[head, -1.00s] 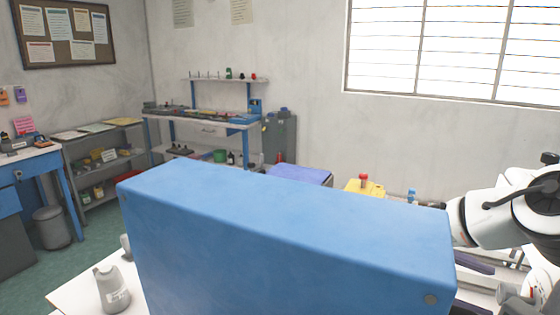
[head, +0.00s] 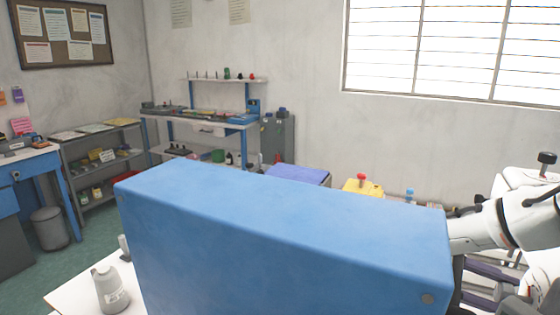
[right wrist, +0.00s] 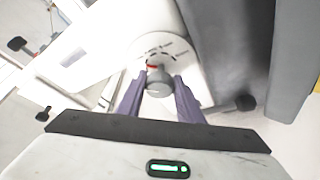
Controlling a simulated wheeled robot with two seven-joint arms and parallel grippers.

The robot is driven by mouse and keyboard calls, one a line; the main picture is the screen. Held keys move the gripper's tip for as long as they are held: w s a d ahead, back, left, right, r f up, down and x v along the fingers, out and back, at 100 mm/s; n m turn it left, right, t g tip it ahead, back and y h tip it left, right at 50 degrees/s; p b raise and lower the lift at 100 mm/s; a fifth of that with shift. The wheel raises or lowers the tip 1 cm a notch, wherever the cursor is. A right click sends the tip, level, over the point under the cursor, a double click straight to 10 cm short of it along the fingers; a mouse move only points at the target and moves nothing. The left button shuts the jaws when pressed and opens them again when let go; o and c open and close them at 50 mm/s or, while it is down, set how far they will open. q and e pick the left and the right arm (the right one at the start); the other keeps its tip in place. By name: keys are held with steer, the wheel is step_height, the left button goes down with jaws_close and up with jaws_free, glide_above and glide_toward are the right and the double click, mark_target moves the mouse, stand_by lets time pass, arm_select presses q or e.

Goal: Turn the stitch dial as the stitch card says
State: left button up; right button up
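The stitch dial (right wrist: 159,83) shows in the right wrist view as a round grey knob with a red mark, in front of a pale marked disc (right wrist: 152,45). My right gripper (right wrist: 158,84) has its two purple fingers apart, one on each side of the knob. A small gap seems to remain beside the knob, and I cannot see firm contact. My left gripper is out of view. I cannot make out the stitch card.
A grey bottle-like object (head: 110,288) stands on the white table at lower left. A yellow block with a red knob (head: 362,184) is behind the housing. In the right wrist view, a large grey body (right wrist: 293,55) rises close to the right of the dial.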

steer(key=c, duration=0.5)
steer(key=shift+f+m, duration=0.1)
steer(key=shift+m, duration=0.4)
steer(key=shift+s, duration=0.1)
steer(key=o, duration=1.1)
steer(key=w+a, duration=0.1)
steer(key=a, duration=0.2)
steer(key=w+a, duration=0.1)
steer(key=shift+w+a, duration=0.25)
steer(key=shift+w, duration=0.05)
steer(key=shift+n, duration=0.5)
